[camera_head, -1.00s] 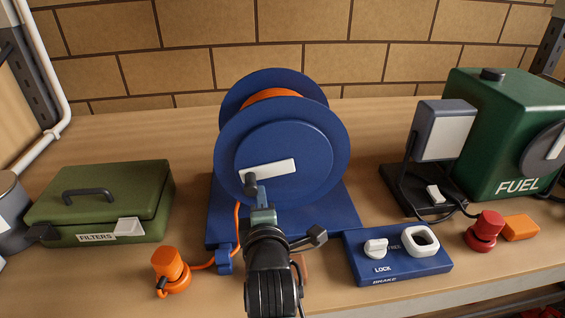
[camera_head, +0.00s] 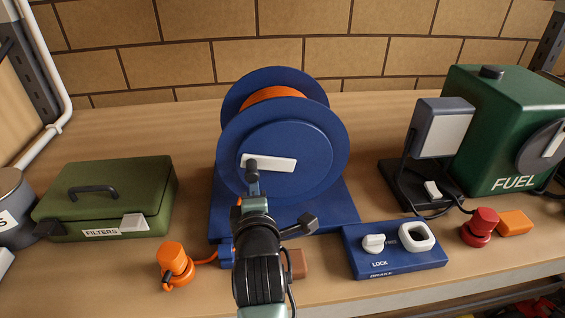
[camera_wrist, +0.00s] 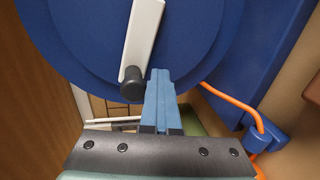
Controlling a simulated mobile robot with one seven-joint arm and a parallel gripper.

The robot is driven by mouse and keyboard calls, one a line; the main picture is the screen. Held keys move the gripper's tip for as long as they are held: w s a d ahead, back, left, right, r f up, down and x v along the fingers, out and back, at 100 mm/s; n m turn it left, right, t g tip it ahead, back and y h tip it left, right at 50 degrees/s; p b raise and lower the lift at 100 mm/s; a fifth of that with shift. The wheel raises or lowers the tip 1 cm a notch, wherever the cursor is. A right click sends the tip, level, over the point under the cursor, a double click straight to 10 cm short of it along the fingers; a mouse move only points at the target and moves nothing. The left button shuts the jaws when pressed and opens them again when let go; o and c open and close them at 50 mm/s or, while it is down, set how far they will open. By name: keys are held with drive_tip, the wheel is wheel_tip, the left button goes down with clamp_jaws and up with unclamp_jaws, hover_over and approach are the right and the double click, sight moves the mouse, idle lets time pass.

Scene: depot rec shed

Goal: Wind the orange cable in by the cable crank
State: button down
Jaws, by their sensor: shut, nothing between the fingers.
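The blue cable reel (camera_head: 315,135) stands on its blue base with orange cable (camera_head: 273,93) on its drum. The cable crank is a white bar (camera_head: 275,164) with a dark knob (camera_wrist: 133,86) on the reel's front face. In the head view the knob is at the bar's left end. My gripper (camera_wrist: 160,75) is shut and empty. Its blue fingertips are close beside the knob in the wrist view; I cannot tell if they touch. The cable (camera_wrist: 230,98) runs through a blue guide (camera_wrist: 265,138). Its orange plug (camera_head: 173,260) stands on the bench.
A blue brake box (camera_head: 398,262) with a white knob and white ring sits right of the reel. A green FILTERS case (camera_head: 105,200) is left. A lamp (camera_head: 445,128), green FUEL can (camera_head: 500,130), red plug (camera_head: 479,227) and orange block (camera_head: 515,222) are right.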

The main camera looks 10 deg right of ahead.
sight(252, 171)
drive_tip(key=shift+a+r+p, duration=0.2)
drive_tip(key=shift+r+p, duration=0.2)
drive_tip(key=shift+r, duration=0.6)
drive_tip(key=shift+f, duration=0.1)
wheel_tip(252, 171, up, 2)
drive_tip(key=shift+d+r+p, duration=0.15)
drive_tip(key=shift+p, duration=0.75)
